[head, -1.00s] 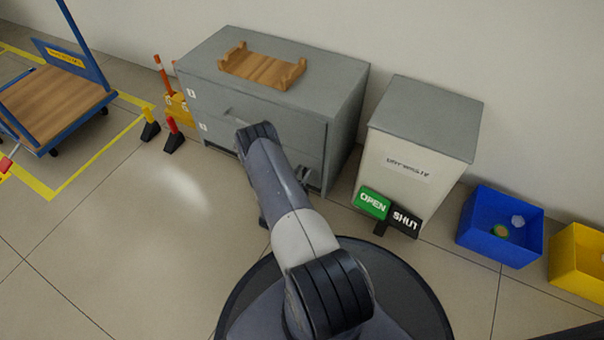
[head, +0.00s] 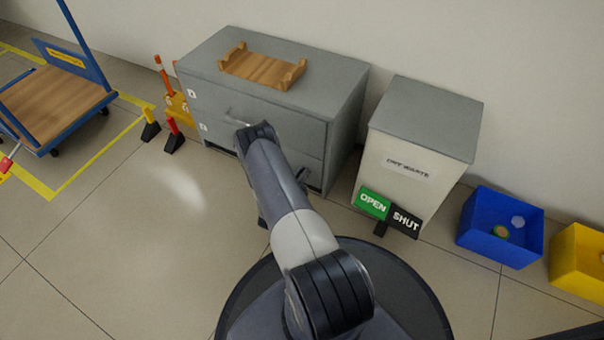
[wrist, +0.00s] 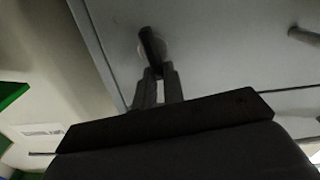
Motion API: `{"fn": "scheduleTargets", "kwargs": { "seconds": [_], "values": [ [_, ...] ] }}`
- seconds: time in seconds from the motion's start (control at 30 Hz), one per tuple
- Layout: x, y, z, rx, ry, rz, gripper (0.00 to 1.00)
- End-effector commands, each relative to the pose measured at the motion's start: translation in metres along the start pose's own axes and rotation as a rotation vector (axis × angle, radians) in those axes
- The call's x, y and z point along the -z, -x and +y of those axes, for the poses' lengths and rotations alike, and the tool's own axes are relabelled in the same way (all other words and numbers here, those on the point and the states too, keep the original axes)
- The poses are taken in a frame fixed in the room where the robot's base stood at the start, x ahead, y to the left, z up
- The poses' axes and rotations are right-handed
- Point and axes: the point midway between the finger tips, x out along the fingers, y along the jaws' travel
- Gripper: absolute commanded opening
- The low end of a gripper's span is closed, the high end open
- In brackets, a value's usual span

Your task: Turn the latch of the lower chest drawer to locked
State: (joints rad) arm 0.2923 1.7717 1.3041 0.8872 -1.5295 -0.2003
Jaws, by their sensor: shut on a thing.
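The grey chest (head: 345,120) stands against the wall in the head view. Its lower drawer front (head: 222,137) is partly covered by my arm. In the wrist view, the dark latch lever (wrist: 149,42) sits on a pale round base on the grey drawer face, near the face's edge. My gripper (wrist: 158,73) is shut on the free end of this lever. The lever stands close to in line with my fingers and leans slightly.
A wooden tray (head: 262,69) lies on the chest. A waste cabinet (head: 424,122) with OPEN (head: 372,203) and SHUT (head: 405,221) signs stands to the right, beside blue (head: 484,238) and yellow bins (head: 575,262). A trolley (head: 58,100) is at left.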

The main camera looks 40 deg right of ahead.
Motion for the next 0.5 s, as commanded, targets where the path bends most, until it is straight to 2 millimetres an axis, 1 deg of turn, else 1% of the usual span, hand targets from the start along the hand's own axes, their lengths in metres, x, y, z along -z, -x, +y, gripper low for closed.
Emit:
{"fn": "scheduleTargets", "kwargs": {
  "seconds": [0.5],
  "values": [
    [-0.004,0.001,-0.012,0.001,0.473,-0.001,0.0]
  ]
}}
